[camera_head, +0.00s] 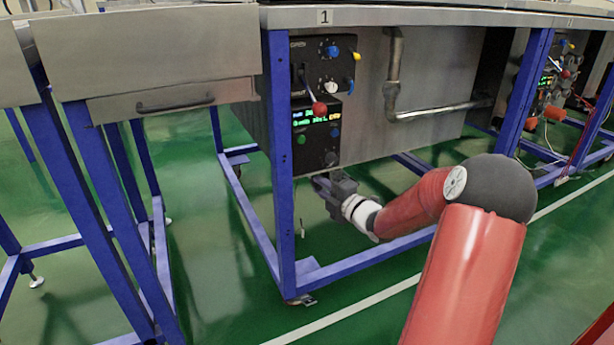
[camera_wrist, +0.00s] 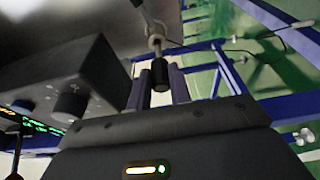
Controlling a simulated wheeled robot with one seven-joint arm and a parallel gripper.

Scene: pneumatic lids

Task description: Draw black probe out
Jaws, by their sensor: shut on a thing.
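The black probe (camera_wrist: 160,74) is a short dark cylinder in the wrist view, between the two fingers of my gripper (camera_wrist: 158,84). My gripper is shut on it. Just beyond its far end is a pale ring-like fitting (camera_wrist: 155,42), with a thin rod (camera_wrist: 146,14) running up from it. I cannot tell whether the probe is still seated in the fitting. In the head view my gripper (camera_head: 322,185) is below the control panel, beside the blue frame leg, and the probe is not distinguishable there.
The control box (camera_head: 317,128) with knobs, a red-ball lever (camera_head: 319,108) and a green display stands just above my gripper. The box fills the left of the wrist view (camera_wrist: 62,85). A blue leg (camera_head: 281,190) is close on the left. Open green floor (camera_head: 230,270) lies below.

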